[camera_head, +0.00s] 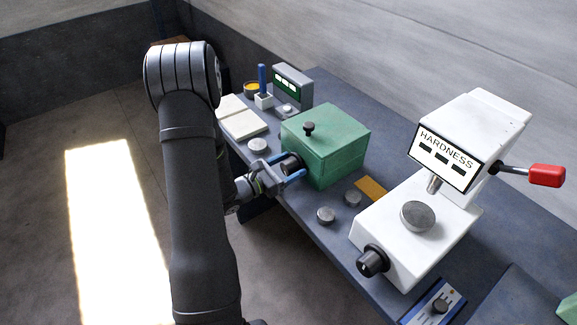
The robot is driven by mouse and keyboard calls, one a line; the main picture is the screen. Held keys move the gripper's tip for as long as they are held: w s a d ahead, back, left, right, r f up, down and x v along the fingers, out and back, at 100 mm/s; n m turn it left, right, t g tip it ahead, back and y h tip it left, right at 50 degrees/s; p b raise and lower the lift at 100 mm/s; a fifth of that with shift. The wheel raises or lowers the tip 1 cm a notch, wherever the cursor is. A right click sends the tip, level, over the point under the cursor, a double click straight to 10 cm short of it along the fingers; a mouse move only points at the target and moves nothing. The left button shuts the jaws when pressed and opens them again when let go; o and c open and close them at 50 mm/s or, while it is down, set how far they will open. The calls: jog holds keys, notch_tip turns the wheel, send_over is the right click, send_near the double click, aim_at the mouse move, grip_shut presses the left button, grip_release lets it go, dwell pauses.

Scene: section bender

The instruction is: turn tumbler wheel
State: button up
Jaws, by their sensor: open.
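A green box (325,142) stands on the bench, with a small black knob (308,128) on its lid. A dark round wheel (290,163) sticks out of its near left side; it looks like the tumbler wheel. My gripper (280,168) is at this wheel, its jaws open, with one finger on each side of it. A blue fingertip shows at the wheel's lower right. Whether the fingers touch the wheel cannot be told. My wrist hides part of the space in front of the wheel.
A white hardness tester (465,150) with a red-handled lever (546,175) and a black front knob (371,262) stands to the right. An open book (241,121) and a display box (291,86) are behind.

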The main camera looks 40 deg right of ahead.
jog(key=c, duration=1)
jog(key=shift+m, duration=0.3)
jog(key=shift+s+m, duration=0.15)
jog(key=shift+m, duration=2.55)
jog(key=o, duration=1)
